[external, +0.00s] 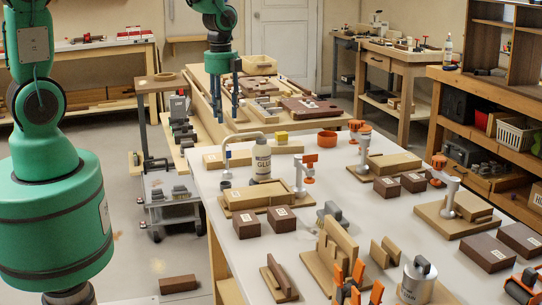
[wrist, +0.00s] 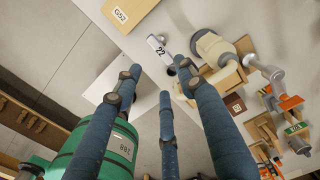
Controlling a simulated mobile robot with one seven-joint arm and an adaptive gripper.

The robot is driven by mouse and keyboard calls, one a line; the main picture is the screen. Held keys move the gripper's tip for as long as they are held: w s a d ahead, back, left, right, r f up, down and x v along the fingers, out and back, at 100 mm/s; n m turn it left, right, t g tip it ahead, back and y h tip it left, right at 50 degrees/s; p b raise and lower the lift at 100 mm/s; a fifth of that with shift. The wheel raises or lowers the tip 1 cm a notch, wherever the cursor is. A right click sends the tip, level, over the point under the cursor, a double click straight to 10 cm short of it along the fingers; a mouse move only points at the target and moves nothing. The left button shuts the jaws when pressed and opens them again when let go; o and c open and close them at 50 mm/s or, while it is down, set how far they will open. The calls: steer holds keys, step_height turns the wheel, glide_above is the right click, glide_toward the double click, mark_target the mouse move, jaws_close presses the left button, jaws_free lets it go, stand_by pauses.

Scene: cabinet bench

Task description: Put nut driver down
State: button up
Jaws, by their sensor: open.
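My gripper (external: 227,116) hangs with its blue fingers pointing down near the far left end of the white bench (external: 330,205). In the wrist view my gripper (wrist: 158,84) has its fingers spread apart with nothing held between them. I cannot pick out a nut driver for certain in either view.
A glue bottle (external: 262,162) stands among wooden blocks and clamps near the bench's far left side. A block marked G52 (wrist: 121,14) lies near the edge. Bare white surface shows mid-bench.

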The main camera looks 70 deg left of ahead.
steer(key=s+d+r+n+t, duration=0.15)
steer(key=d+r+n, duration=0.35)
steer(key=r, duration=0.6)
steer(key=s+d+r+n+t, duration=0.2)
steer(key=s+d+r+n, duration=0.4)
steer(key=s, duration=0.4)
steer(key=s+d+r+n+t, duration=0.2)
steer(key=s+d+r+n, duration=0.4)
steer(key=s+d+r, duration=0.2)
steer(key=shift+s+d+r+n, duration=0.3)
steer(key=shift+s+r, duration=0.7)
steer(key=shift+r, duration=0.2)
